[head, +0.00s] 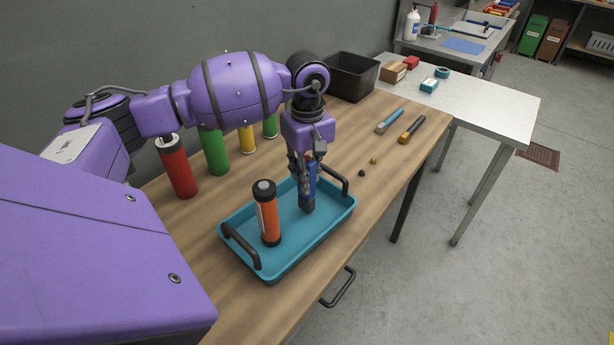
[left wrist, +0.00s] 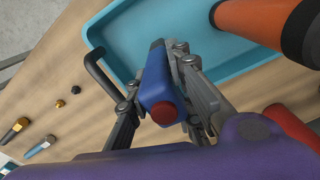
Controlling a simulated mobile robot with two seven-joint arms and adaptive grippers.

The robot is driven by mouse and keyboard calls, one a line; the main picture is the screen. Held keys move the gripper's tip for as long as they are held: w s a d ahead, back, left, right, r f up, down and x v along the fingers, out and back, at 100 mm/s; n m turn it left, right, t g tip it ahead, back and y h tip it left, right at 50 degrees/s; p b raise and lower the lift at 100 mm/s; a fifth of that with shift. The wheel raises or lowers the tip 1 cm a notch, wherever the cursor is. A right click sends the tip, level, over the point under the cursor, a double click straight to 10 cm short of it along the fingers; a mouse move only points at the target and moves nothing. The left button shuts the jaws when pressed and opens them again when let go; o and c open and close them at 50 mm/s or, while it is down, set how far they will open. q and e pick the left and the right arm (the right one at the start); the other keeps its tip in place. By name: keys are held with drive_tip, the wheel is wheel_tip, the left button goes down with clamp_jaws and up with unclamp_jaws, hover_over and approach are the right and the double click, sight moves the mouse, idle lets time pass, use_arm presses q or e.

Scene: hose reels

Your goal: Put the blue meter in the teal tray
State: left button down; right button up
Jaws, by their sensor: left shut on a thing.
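The blue meter (head: 312,182) has a dark lower end, and a red end cap shows in the left wrist view (left wrist: 158,78). My left gripper (head: 306,178) is shut on it and holds it roughly upright within the outline of the teal tray (head: 252,212). Its lower end is at or close above the tray floor; I cannot tell whether it touches. The tray has two black handles and also shows in the left wrist view (left wrist: 125,42). My right gripper is in neither view.
An orange cylinder with black ends (head: 268,218) stands in the tray's near left part. Red (head: 178,172), green (head: 215,152) and other cylinders stand behind. A black bin (head: 352,78), two hand tools (head: 412,130) and small knobs (head: 374,160) are farther along the wooden bench.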

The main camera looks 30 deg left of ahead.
use_arm(q)
drive_tip(key=shift+f, duration=0.65)
drive_tip(key=shift+f, duration=0.15)
drive_tip(key=c, duration=2)
unclamp_jaws()
drive_tip(key=shift+f, duration=0.1)
drive_tip(key=o, duration=0.4)
drive_tip(key=shift+o, duration=0.2)
